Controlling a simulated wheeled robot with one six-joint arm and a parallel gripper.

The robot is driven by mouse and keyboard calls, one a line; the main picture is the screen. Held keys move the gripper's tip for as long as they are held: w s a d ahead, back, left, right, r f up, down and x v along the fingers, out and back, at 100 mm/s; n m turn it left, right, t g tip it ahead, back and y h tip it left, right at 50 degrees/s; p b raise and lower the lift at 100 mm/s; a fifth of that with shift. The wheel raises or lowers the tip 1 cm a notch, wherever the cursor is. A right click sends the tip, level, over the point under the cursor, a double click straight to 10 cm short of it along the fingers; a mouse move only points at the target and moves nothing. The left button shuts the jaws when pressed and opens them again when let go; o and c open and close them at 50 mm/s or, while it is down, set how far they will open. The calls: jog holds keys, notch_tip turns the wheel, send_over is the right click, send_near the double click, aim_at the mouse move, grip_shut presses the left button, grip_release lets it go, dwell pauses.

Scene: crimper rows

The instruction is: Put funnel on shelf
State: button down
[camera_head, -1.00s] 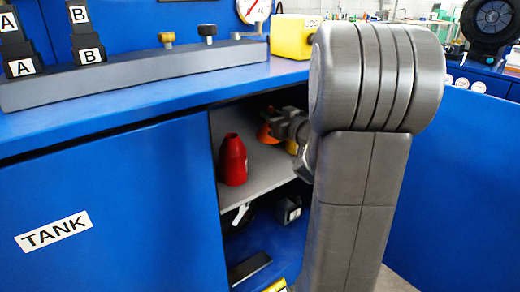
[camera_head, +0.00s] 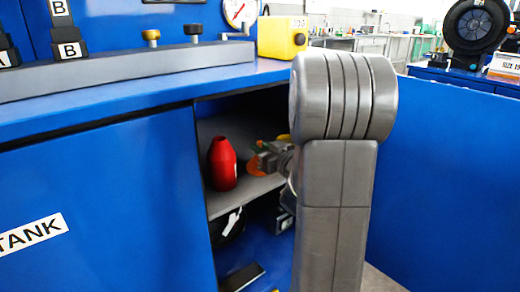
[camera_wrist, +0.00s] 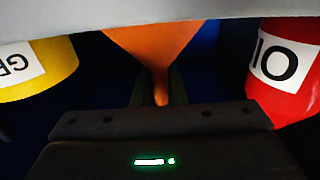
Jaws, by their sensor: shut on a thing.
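The orange funnel (camera_wrist: 158,45) hangs between my fingers in the wrist view, its narrow spout gripped and its wide end against or just behind the grey shelf band. In the head view the funnel (camera_head: 259,166) shows as a small orange patch at the shelf (camera_head: 240,196) inside the open blue cabinet. My gripper (camera_head: 268,156) is shut on the funnel's spout, right of the red bottle. My arm hides part of this area. I cannot tell whether the funnel touches the shelf.
A red bottle (camera_head: 222,164) stands on the shelf to the left; it also shows in the wrist view (camera_wrist: 285,70). A yellow container (camera_wrist: 38,70) is on the funnel's other side. The blue door (camera_head: 440,170) is at right.

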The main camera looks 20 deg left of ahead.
jog(key=c, duration=1.5)
grip_release()
jog(key=shift+f, duration=0.1)
jog(key=shift+o, duration=0.2)
jog(key=shift+r, duration=0.25)
jog(key=p+v, duration=0.3)
jog(key=v, duration=0.9)
jog(key=shift+w+f, duration=0.1)
jog(key=shift+f, duration=0.1)
